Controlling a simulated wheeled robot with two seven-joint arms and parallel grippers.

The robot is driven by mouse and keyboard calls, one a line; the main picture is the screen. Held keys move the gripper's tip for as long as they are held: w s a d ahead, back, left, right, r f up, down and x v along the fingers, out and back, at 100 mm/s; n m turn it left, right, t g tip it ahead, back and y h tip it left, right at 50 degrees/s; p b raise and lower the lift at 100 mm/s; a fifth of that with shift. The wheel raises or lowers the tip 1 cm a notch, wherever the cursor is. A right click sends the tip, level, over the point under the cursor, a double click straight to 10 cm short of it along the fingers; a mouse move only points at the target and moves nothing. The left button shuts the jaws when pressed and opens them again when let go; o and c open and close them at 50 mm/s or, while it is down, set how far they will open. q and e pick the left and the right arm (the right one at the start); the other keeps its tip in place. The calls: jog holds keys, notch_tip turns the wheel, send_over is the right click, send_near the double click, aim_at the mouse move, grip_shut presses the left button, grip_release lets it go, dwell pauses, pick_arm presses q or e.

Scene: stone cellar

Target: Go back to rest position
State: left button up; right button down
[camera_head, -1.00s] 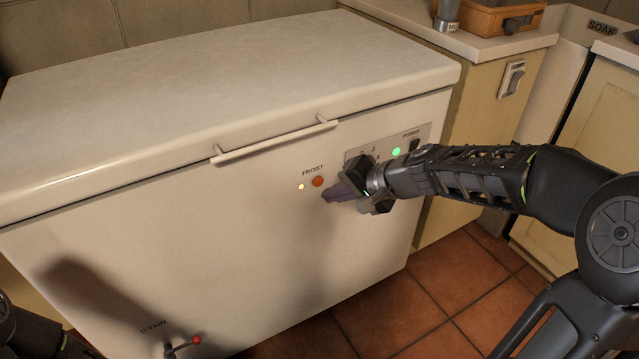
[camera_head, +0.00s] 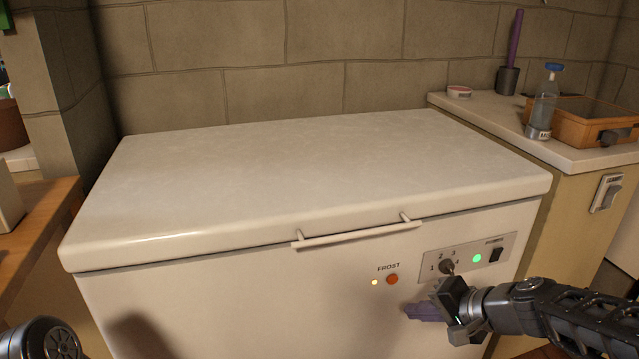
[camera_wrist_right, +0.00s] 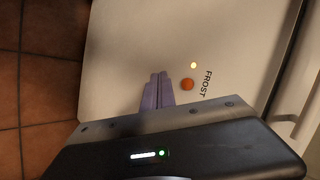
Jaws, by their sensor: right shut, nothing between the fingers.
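My right gripper (camera_head: 422,311) comes in from the lower right in the head view. Its purple fingers are shut and empty, in front of the freezer's front face, below and right of the orange FROST button (camera_head: 392,279). The right wrist view shows the same shut fingers (camera_wrist_right: 157,88) beside the orange button (camera_wrist_right: 187,85); no contact with the button is seen. A part of my left arm (camera_head: 42,340) shows at the lower left corner; my left gripper is out of view.
The white chest freezer (camera_head: 250,180) has its lid shut, with a handle (camera_head: 358,234), a dial (camera_head: 446,266) and a green light. A counter at right holds a bottle (camera_head: 545,105) and an orange crate (camera_head: 575,125). A wooden surface (camera_head: 45,215) stands at left.

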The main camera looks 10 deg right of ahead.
jog(key=w+d+f+h, duration=0.1)
jog(key=d+f+h, duration=0.2)
jog(key=f, duration=0.5)
jog(key=s+a+f+n+g, duration=0.1)
jog(key=a+f+n, duration=0.15)
jog(key=f, duration=0.45)
jog(key=s+a+f+n+g, duration=0.1)
jog(key=s+a+f, duration=0.15)
jog(key=f, duration=0.45)
jog(key=s+a+f+n+g+y, duration=0.2)
jog(key=s+a+f+n+g, duration=0.25)
jog(key=s+a+f, duration=1.1)
jog(key=s+a+r+g+p, duration=0.1)
jog(key=s+r+p, duration=0.2)
jog(key=r+p, duration=2.5)
jog(key=shift+a+r, duration=0.15)
jog(key=shift+r, duration=0.2)
jog(key=shift+s, duration=0.1)
